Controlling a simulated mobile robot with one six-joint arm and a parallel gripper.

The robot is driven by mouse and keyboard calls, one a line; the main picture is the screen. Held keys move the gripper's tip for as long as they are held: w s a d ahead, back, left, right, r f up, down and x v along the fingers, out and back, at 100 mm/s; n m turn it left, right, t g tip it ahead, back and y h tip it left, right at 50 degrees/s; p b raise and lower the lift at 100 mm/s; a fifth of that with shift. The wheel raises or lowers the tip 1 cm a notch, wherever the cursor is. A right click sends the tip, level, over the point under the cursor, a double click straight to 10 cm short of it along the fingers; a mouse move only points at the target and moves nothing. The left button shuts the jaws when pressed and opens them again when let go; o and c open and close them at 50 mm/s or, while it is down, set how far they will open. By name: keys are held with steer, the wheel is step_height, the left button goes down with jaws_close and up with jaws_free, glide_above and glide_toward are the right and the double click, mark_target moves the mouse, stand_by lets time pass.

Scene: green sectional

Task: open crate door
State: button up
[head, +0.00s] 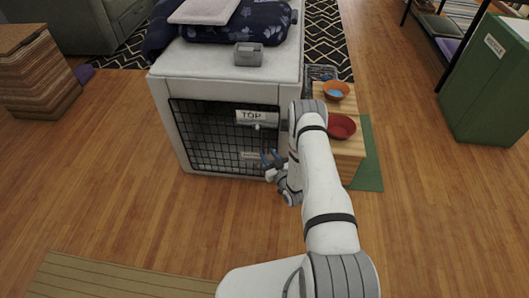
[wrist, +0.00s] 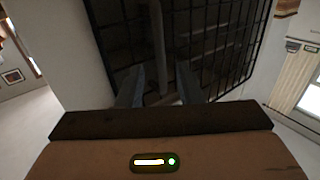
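The crate (head: 165,125) is a white box with a black wire-mesh door (head: 205,140) on its front. The door looks shut in its frame. A label reading TOP (head: 252,116) is at its upper right, with a small pale part (head: 257,127) below it. My gripper (head: 271,156) is at the right side of the door, low down, with blue fingertips toward the mesh. In the wrist view the two fingers (wrist: 159,82) stand apart, and a pale vertical bar (wrist: 158,40) shows between them. I cannot tell whether they touch the door. My arm hides the crate's right front edge.
A dark patterned cushion (head: 240,22) and a small grey object (head: 248,54) lie on the crate top. Right of it, a wooden stand holds a red bowl (head: 341,127) and an orange bowl (head: 337,90). Floor in front is clear to a striped mat (head: 110,278).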

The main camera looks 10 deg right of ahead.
steer(key=shift+x, duration=1.6)
steer(key=shift+c, duration=0.3)
jaws_close()
